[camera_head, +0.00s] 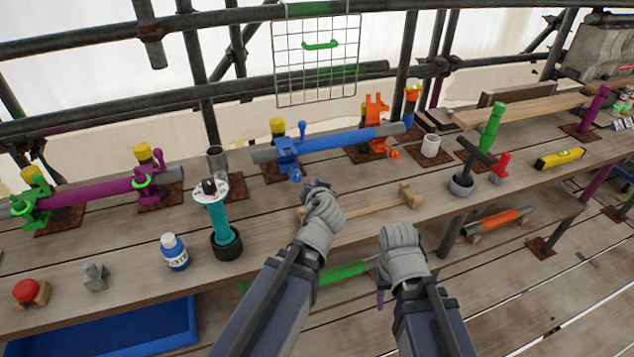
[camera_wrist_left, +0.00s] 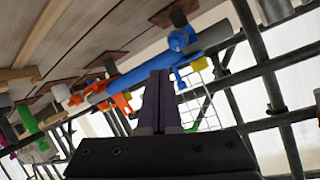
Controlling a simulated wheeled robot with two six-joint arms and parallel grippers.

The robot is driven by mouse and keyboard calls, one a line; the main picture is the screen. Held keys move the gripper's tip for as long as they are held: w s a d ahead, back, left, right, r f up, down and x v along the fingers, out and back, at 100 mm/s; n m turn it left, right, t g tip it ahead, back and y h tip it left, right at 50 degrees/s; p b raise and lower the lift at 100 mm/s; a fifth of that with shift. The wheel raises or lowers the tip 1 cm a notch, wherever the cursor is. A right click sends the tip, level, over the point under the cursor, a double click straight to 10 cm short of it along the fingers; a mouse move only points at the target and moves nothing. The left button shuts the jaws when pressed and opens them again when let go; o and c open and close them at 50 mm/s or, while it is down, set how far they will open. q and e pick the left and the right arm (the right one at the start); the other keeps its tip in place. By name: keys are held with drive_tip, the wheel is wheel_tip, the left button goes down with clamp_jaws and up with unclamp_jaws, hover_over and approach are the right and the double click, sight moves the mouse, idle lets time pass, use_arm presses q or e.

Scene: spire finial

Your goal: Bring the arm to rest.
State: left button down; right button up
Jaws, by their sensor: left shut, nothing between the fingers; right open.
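My left gripper (camera_head: 317,186) is above the middle of the workbench (camera_head: 130,270), in front of the blue pipe (camera_head: 340,140). In the left wrist view its two dark purple fingers (camera_wrist_left: 157,98) are pressed together with nothing between them. The blue pipe (camera_wrist_left: 203,43) with its blue and orange clamps shows beyond the fingers. My right gripper (camera_head: 380,296) is lower, near the bench's front edge; its fingers are mostly hidden behind my wrist, and I see nothing held.
A wooden rest (camera_head: 375,207) lies just right of my left gripper. A teal cylinder (camera_head: 219,215) in a black cup and a blue-white bottle (camera_head: 174,252) stand left. A dark T-handled tool (camera_head: 467,172) stands right. A wire grid (camera_head: 317,62) hangs behind.

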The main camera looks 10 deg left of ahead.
idle(0.3)
use_arm(q)
drive_tip(key=s+d+f+m+g+h, duration=0.1)
drive_tip(key=s+d+f+g, duration=0.3)
drive_tip(key=s, duration=0.3)
drive_tip(key=s+d+f+m+g+h, duration=0.1)
drive_tip(key=s+d+f+g, duration=0.3)
drive_tip(key=s, duration=0.3)
drive_tip(key=s+d+f+m+g+h+p, duration=0.1)
drive_tip(key=s+d+f+m+g+h, duration=0.1)
drive_tip(key=s, duration=0.5)
drive_tip(key=d+f+g, duration=0.1)
drive_tip(key=d+g, duration=0.1)
drive_tip(key=shift+s+d+f, duration=0.25)
drive_tip(key=shift+d+f, duration=0.05)
drive_tip(key=shift+f, duration=0.1)
